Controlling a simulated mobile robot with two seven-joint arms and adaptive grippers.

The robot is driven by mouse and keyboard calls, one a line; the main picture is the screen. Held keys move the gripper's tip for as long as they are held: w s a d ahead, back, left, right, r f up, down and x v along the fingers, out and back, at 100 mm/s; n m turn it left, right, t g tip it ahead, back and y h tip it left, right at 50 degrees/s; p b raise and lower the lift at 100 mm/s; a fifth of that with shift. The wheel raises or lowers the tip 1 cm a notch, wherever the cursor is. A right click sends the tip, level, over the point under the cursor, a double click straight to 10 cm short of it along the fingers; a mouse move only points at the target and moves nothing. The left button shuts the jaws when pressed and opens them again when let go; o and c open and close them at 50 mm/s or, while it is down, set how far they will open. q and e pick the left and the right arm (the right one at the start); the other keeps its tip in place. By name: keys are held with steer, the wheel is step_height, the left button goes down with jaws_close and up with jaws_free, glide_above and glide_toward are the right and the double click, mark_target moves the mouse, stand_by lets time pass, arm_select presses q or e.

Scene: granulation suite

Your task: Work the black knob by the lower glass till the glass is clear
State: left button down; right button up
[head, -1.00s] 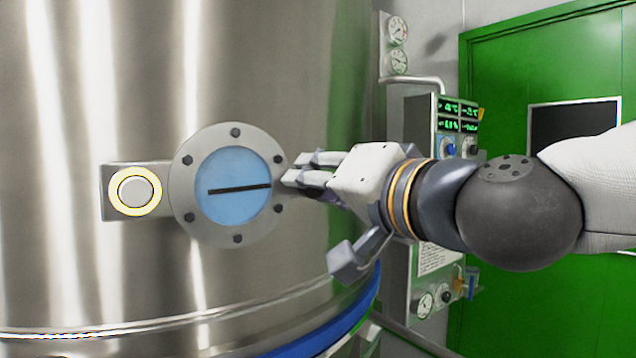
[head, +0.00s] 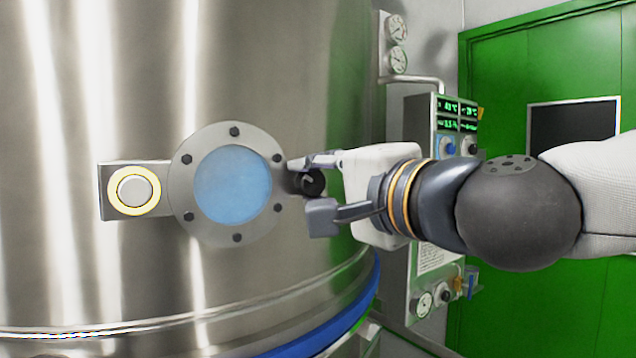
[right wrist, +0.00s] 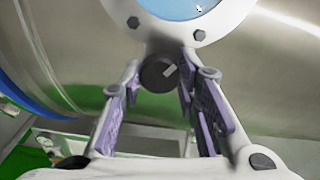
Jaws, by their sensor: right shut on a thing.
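The round sight glass (head: 232,185) is pale blue and a little mottled, in a bolted steel flange on the tank. No dark bar shows across it. Its lower edge also shows at the top of the right wrist view (right wrist: 180,8). The black knob (head: 313,183) is just right of the flange, with a light mark on its face. In the right wrist view the knob (right wrist: 157,74) is between the two fingers. My right gripper (head: 309,190) is shut on the knob, one finger above and one below in the head view. My left gripper is out of view.
A round button with a lit yellow ring (head: 134,190) is left of the flange. A control panel (head: 425,220) with readouts and gauges stands behind my right wrist. A green door (head: 500,70) is at the back right.

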stand_by(0.5)
steer(key=o, duration=1.2)
steer(key=v, duration=1.2)
steer(key=shift+s, duration=0.1)
steer(key=shift+f, duration=0.1)
